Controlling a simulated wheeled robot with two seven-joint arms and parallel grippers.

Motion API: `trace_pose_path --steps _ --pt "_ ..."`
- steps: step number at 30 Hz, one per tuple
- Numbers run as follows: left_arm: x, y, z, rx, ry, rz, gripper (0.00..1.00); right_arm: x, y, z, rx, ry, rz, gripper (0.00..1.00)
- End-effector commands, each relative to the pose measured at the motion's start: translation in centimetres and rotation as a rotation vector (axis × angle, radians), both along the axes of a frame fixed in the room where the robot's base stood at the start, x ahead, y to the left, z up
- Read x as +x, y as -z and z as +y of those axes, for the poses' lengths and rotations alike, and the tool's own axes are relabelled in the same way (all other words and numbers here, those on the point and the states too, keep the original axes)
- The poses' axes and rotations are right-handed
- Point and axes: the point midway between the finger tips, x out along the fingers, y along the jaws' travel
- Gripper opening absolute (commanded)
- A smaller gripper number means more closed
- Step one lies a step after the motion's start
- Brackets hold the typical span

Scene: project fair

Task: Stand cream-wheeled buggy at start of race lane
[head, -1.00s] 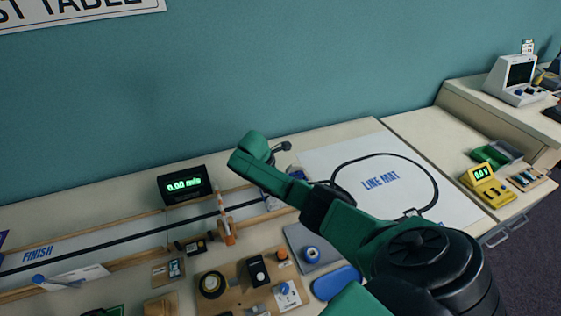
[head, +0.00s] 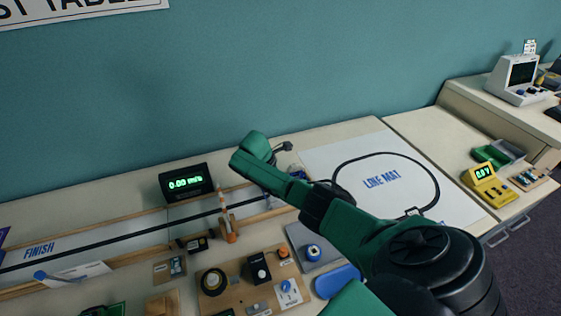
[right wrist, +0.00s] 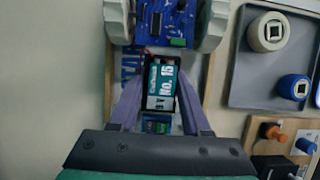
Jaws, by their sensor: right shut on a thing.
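In the right wrist view the buggy shows a blue circuit board (right wrist: 166,20), two cream wheels (right wrist: 209,25) and a dark battery pack marked No. 15 (right wrist: 162,85). My right gripper (right wrist: 160,90) is shut on the buggy, its fingers on either side of the pack. The buggy is over the pale race lane, between wooden rails (right wrist: 207,75); I cannot tell whether its wheels touch down. In the head view my right arm hides most of the buggy at the right end of the race lane (head: 100,237). My left gripper is out of view.
A speed display (head: 186,184) stands behind the lane, and an orange-and-white post (head: 227,225) stands by it. In front are a wooden board (head: 235,292) with knobs and a grey tray (head: 300,236) holding a blue wheel. The line mat (head: 340,160) lies to the right.

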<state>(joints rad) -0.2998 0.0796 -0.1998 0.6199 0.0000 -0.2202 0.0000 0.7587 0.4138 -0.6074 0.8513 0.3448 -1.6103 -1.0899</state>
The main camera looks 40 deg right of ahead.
Motion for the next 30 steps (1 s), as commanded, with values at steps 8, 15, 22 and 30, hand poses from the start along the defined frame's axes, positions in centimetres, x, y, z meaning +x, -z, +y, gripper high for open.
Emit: trace_pose_path --steps 8,15,22,30 --pt "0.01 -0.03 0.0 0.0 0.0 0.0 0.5 -0.3 -0.05 -0.61 -0.012 0.007 0.006 0.0" --pt "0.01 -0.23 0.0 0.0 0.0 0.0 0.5 -0.42 0.12 -1.01 -0.014 0.008 0.007 0.0" --pt "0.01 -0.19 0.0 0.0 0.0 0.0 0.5 -0.49 0.16 -1.1 -0.015 0.009 0.008 0.0" --pt "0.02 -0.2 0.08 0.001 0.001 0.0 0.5 -0.36 0.18 -0.84 -0.01 0.007 0.006 0.82"
